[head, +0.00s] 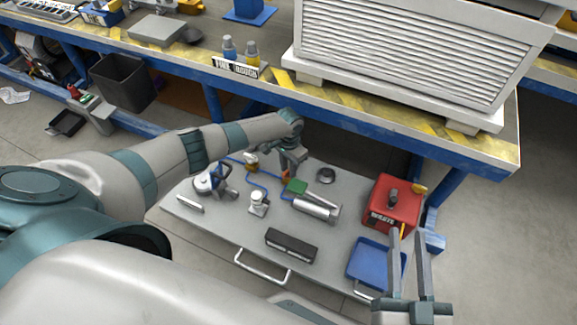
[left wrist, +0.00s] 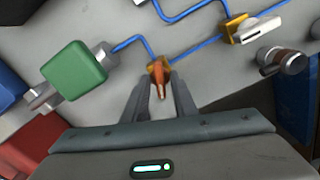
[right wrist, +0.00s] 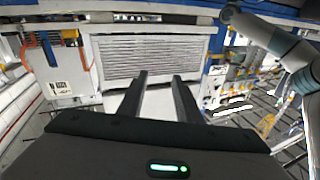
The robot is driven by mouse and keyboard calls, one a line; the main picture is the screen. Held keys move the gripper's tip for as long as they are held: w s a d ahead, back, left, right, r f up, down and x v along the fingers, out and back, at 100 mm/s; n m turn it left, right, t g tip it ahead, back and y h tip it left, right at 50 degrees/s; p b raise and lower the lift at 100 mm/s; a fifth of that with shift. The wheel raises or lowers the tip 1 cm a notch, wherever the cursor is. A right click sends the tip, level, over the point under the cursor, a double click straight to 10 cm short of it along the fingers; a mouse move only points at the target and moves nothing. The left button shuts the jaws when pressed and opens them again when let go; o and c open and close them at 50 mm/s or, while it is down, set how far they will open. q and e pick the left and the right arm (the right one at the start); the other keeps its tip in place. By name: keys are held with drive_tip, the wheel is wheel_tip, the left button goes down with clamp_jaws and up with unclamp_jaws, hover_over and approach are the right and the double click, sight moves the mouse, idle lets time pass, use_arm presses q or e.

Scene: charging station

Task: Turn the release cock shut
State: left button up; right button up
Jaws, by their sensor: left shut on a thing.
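The release cock (left wrist: 159,74) is a small brass body with an orange lever on a blue line, seen in the left wrist view. My left gripper (left wrist: 160,88) has its fingertips on either side of the orange lever and is shut on it. In the head view my left gripper (head: 287,172) reaches down over the grey board and largely hides the cock. My right gripper (head: 408,232) is open and empty near the red waste box; its spread fingers also show in the right wrist view (right wrist: 160,82).
A green block (head: 297,187) on a silver cylinder (head: 315,208) sits close to my left gripper. A second brass fitting (left wrist: 238,27) is on the blue line. The red waste box (head: 390,203) and blue tray (head: 372,262) stand at the right. The workbench edge (head: 330,108) is behind.

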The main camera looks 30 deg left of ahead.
use_arm(q)
drive_tip(key=shift+m, duration=2.1)
drive_tip(key=m, duration=0.2)
drive_tip(key=shift+m, duration=0.4)
drive_tip(key=m, duration=0.3)
drive_tip(key=shift+m, duration=1.9)
use_arm(e)
drive_tip(key=shift+f+g, duration=0.3)
drive_tip(key=shift+f, duration=0.05)
use_arm(q)
drive_tip(key=o, duration=0.7)
use_arm(e)
drive_tip(key=shift+d, duration=0.1)
